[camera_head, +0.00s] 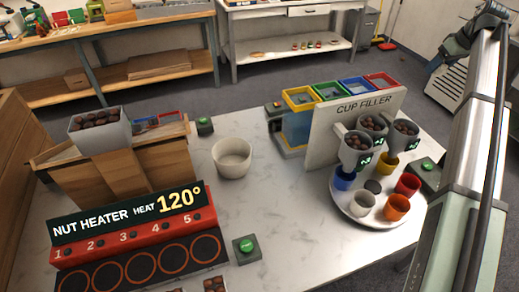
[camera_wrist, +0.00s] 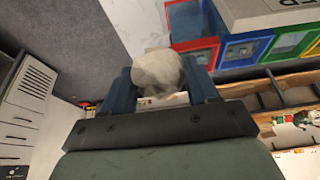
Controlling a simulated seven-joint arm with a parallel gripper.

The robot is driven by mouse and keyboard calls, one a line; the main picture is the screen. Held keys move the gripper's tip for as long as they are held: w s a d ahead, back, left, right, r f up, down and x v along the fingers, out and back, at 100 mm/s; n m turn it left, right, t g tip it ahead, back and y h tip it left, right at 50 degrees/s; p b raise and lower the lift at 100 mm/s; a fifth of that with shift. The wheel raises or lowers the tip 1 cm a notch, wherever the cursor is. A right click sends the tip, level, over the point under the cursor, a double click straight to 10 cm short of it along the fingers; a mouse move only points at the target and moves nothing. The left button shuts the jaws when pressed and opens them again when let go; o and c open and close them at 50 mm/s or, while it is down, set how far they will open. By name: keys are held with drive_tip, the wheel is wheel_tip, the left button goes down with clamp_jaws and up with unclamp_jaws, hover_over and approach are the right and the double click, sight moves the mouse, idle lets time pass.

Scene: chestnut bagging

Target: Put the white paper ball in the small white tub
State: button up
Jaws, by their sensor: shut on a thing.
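The white paper ball (camera_wrist: 158,70) is crumpled and sits between the two blue fingers of my gripper (camera_wrist: 160,82) in the wrist view. The gripper is shut on it and holds it off the table. The small white tub (camera_head: 232,158) stands upright and looks empty on the marble table in the head view, left of the cup filler. My gripper and the ball do not show in the head view.
The cup filler (camera_head: 345,128) stands right of the tub, with a round tray (camera_head: 340,203) of coloured cups. The nut heater (camera_head: 135,225) and a wooden stand (camera_head: 140,172) are on the left. Green buttons (camera_head: 246,249) sit on the table. Table around the tub is clear.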

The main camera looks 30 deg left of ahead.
drive_tip(key=r, duration=0.2)
drive_tip(key=a+r, duration=0.1)
drive_tip(key=r, duration=0.1)
drive_tip(key=shift+s+r, duration=0.15)
drive_tip(key=shift+r, duration=0.1)
drive_tip(key=s+a, duration=0.5)
drive_tip(key=a, duration=0.6)
drive_tip(key=s+a, duration=0.5)
drive_tip(key=a, duration=0.6)
drive_tip(key=s+a, duration=0.5)
drive_tip(key=a, duration=0.5)
drive_tip(key=s+a, duration=1.2)
drive_tip(key=s, duration=0.2)
drive_tip(key=s+a, duration=1.2)
drive_tip(key=s, duration=0.3)
wheel_tip(320, 180, down, 28)
drive_tip(key=shift+w+d+f, duration=0.15)
drive_tip(key=shift+w+d, duration=0.05)
drive_tip(key=shift+f, duration=0.35)
